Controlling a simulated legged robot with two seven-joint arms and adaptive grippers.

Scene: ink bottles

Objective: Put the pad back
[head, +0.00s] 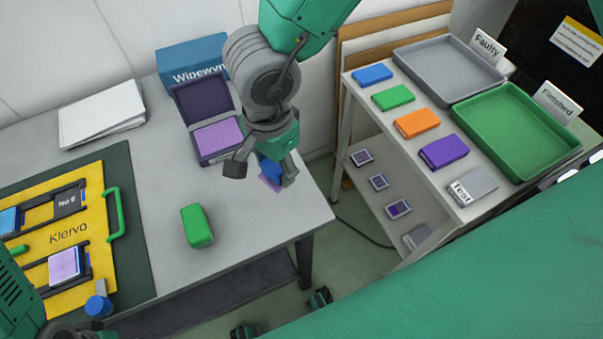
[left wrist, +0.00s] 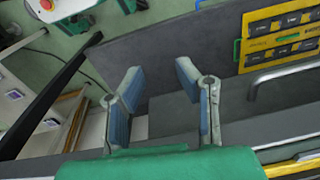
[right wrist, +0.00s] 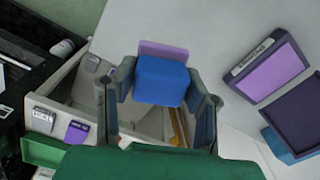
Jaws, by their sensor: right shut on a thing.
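My right gripper (head: 264,166) is shut on a blue block (right wrist: 160,82) with a flat purple pad (right wrist: 164,50) at its far end. In the head view, fingers partly hide the block and pad, held over the grey table's right part. An open dark case (head: 203,158) with a purple surface (head: 218,136) inside stands just left of the gripper; it also shows at right in the right wrist view (right wrist: 272,72). My left gripper (left wrist: 160,85) is open and empty in the left wrist view; its fingertips are not clear in the head view.
A green block (head: 197,226) stands on the table in front of the case. A blue Wipewyn box (head: 192,62) is behind it. A yellow Klervo board (head: 70,240) lies left. A cart (head: 462,205) with coloured blocks and trays stands right, across a gap.

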